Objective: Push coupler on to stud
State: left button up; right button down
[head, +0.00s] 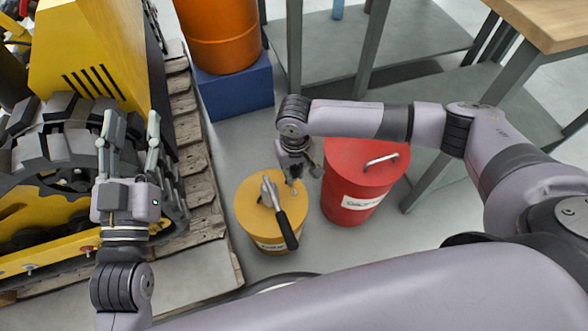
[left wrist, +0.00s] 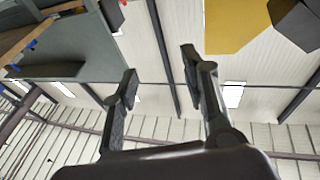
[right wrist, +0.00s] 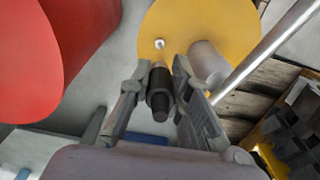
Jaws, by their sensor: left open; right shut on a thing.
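My right gripper (head: 294,178) is above the yellow drum (head: 257,228). In the right wrist view my right gripper (right wrist: 160,80) is shut on a dark, short cylindrical coupler (right wrist: 160,102). A small shiny stud (right wrist: 159,44) stands on the yellow drum's lid, just beyond the coupler's far end. They look apart in that view, but I cannot tell the exact gap. In the head view the fingers mostly hide the coupler. My left gripper (head: 131,125) is open and empty in front of the yellow tracked machine (head: 90,55).
A grey pump post (head: 268,188) with a black-handled lever (head: 286,230) stands on the yellow drum beside the stud. A red drum (head: 350,195) is close on the right. A blue block (head: 238,92) bears an orange drum (head: 222,40). A wooden-topped bench (head: 550,22) is at right.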

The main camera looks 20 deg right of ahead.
jog(key=shift+r+p, duration=0.1)
jog(key=shift+p, duration=0.25)
pick_arm(q)
notch_tip(320, 180, down, 7)
jog(key=g+y+p, duration=0.1)
jog(key=g, duration=0.3)
pick_arm(e)
notch_tip(320, 180, down, 4)
jog(key=shift+f+b, duration=0.15)
jog(key=shift+b, duration=0.7)
pick_arm(q)
notch_tip(320, 180, up, 9)
jog(key=t+h, duration=0.1)
jog(key=t, duration=0.4)
jog(key=shift+s+h, duration=0.3)
pick_arm(e)
jog(key=shift+f, duration=0.8)
pick_arm(q)
jog(key=shift+w+d+f, duration=0.1)
jog(key=shift+f, duration=0.05)
jog(key=shift+w+f+g+y, duration=0.2)
jog(key=shift+f+g, duration=0.2)
jog(key=shift+f, duration=0.25)
jog(key=shift+w+f+g+y, duration=0.1)
jog(key=shift+f+g+y, duration=0.1)
jog(key=shift+f+g, duration=0.3)
jog(key=shift+f, duration=0.35)
